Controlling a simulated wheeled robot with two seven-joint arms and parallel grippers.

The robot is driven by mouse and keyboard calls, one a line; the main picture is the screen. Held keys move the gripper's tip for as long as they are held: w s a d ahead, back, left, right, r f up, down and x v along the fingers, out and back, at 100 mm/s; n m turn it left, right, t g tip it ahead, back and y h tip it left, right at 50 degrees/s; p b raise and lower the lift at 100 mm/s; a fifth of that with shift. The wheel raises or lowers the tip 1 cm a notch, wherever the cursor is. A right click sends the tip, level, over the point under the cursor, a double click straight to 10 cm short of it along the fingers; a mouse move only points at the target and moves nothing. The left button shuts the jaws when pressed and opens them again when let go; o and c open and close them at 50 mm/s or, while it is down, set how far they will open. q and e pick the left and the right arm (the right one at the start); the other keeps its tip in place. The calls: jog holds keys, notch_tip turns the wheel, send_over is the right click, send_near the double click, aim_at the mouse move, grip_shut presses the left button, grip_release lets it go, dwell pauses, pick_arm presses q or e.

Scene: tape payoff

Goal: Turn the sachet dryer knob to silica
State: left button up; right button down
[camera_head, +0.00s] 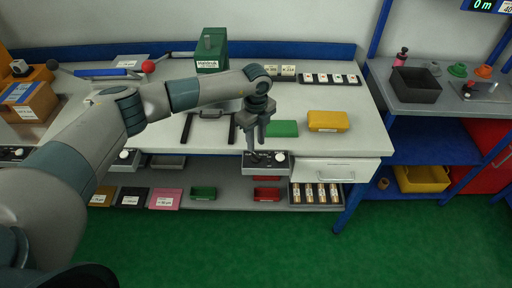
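A small dark control box with pale knobs (279,157) sits at the front edge of the workbench, below my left gripper. Its lettering is too small to read, so I cannot tell whether it is the sachet dryer or where its knob points. My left gripper (254,148) points down at the left part of this box and hides some of it. The fingertips are close to the box top; I cannot tell whether they touch a knob or how far apart they are. Similar boxes sit further left, one with a white knob (124,155). My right gripper is out of view.
A green block (282,128) and a yellow box (328,121) lie just behind and right of the gripper. A green machine (211,52) stands at the back. A white drawer (335,171) is to the right.

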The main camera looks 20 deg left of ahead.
aim_at(256, 154)
pick_arm(q)
jog(key=shift+f+p, duration=0.7)
jog(key=shift+f, duration=2.1)
grip_shut()
